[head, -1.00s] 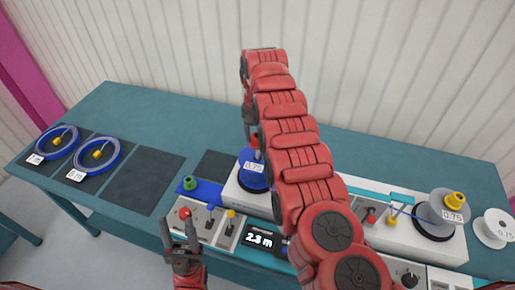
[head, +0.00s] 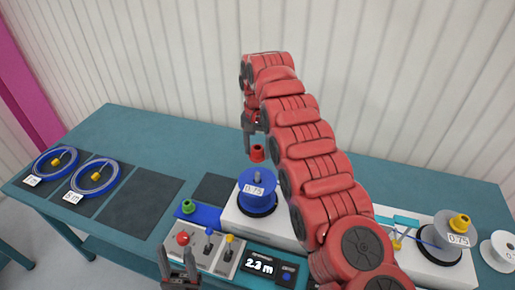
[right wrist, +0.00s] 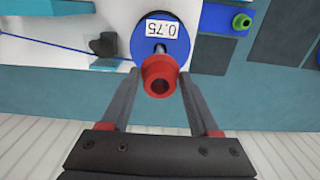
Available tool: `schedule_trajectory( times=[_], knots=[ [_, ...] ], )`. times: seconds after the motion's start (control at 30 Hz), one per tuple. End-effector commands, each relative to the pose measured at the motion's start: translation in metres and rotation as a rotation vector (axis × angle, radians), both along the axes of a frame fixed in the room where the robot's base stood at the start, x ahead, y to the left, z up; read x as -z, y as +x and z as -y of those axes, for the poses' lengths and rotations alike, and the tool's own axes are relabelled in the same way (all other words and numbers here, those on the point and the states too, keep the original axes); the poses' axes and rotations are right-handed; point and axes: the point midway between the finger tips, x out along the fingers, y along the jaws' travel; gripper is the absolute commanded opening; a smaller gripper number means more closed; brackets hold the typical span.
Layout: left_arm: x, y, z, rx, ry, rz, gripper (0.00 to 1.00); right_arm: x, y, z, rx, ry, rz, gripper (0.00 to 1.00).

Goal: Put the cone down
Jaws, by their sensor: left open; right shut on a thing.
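The red cone (head: 257,154) is held in my right gripper (head: 250,128), above and behind the blue reel (head: 258,190) in the head view. The cone also shows between the fingers in the right wrist view (right wrist: 160,78). The reel is labelled 0.75, and its grey spindle top (head: 257,175) is bare. The cone is apart from the spindle. My left gripper (head: 178,270) is open and empty at the bottom, in front of the switch box.
A green cone (head: 187,206) sits on a blue strip left of the reel. A yellow cone (head: 460,222) tops the grey reel at right. Coiled blue cables lie on dark mats at left. An empty dark mat (head: 140,207) and the table behind it are clear.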

Motion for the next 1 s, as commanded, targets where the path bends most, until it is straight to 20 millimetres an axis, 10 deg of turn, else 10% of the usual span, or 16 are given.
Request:
schedule_trajectory(
  times=[1.0],
  knots=[
    [0.013,0.0,0.0,0.0,0.0,0.0,0.5,0.008,0.008,0.031,-0.056,0.0,0.003,0.06]
  ],
)
